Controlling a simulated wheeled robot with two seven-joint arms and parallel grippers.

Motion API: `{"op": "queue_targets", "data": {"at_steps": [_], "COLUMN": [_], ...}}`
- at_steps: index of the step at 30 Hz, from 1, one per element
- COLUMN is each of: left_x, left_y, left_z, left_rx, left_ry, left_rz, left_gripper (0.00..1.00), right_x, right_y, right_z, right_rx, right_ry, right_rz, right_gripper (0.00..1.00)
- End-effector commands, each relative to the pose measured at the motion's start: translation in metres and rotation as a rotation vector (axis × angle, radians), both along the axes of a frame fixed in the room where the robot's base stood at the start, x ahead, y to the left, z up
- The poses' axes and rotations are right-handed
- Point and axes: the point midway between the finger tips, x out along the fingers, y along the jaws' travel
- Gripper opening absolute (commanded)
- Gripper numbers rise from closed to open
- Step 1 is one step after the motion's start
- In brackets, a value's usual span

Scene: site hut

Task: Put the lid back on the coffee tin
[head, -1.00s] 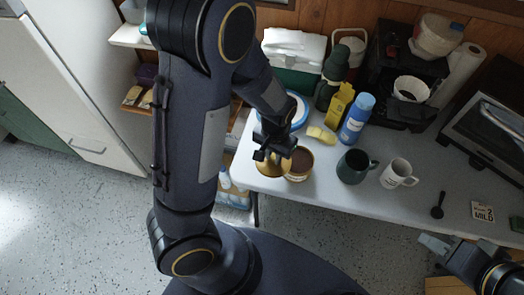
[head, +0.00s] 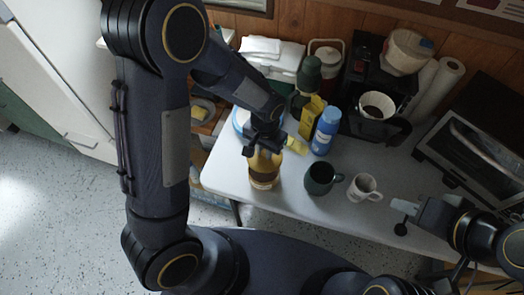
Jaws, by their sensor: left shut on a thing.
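The coffee tin (head: 264,184) stands near the front left edge of the white table in the head view. The gold lid (head: 266,162) is at the tin's mouth and covers the coffee. I cannot tell whether it is seated or just above the rim. My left gripper (head: 262,150) is shut on the lid from above and hides its far part. My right gripper (head: 405,208) is at the lower right, over the table's front edge, away from the tin. Its finger gap is not clear.
A green mug (head: 320,178) and a white mug (head: 363,187) stand right of the tin. A blue bottle (head: 326,132) and yellow box (head: 309,117) are behind. A black scoop (head: 402,228) lies near my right gripper. A coffee maker (head: 372,88) stands at the back.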

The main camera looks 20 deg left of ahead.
Motion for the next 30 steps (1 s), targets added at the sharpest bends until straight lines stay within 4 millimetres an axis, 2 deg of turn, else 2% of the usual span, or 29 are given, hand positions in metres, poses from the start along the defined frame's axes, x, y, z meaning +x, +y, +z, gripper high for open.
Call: {"op": "queue_targets", "data": {"at_steps": [8, 21, 30], "left_x": [0.001, 0.0, 0.0], "left_y": [0.0, 0.0, 0.0], "left_z": [-0.014, -0.057, -0.065], "left_rx": [-0.001, -0.001, -0.001], "left_ry": [0.0, 0.0, -0.001], "left_rz": [-0.003, -0.002, -0.002], "left_gripper": [0.0, 0.0, 0.0], "right_x": [0.0, 0.0, 0.0], "right_y": [0.0, 0.0, 0.0], "right_z": [-0.01, -0.043, -0.05], "right_rx": [0.0, 0.0, 0.0], "right_ry": [0.0, 0.0, 0.0], "right_rz": [0.0, 0.0, 0.0], "right_gripper": [0.34, 0.34, 0.34]}}
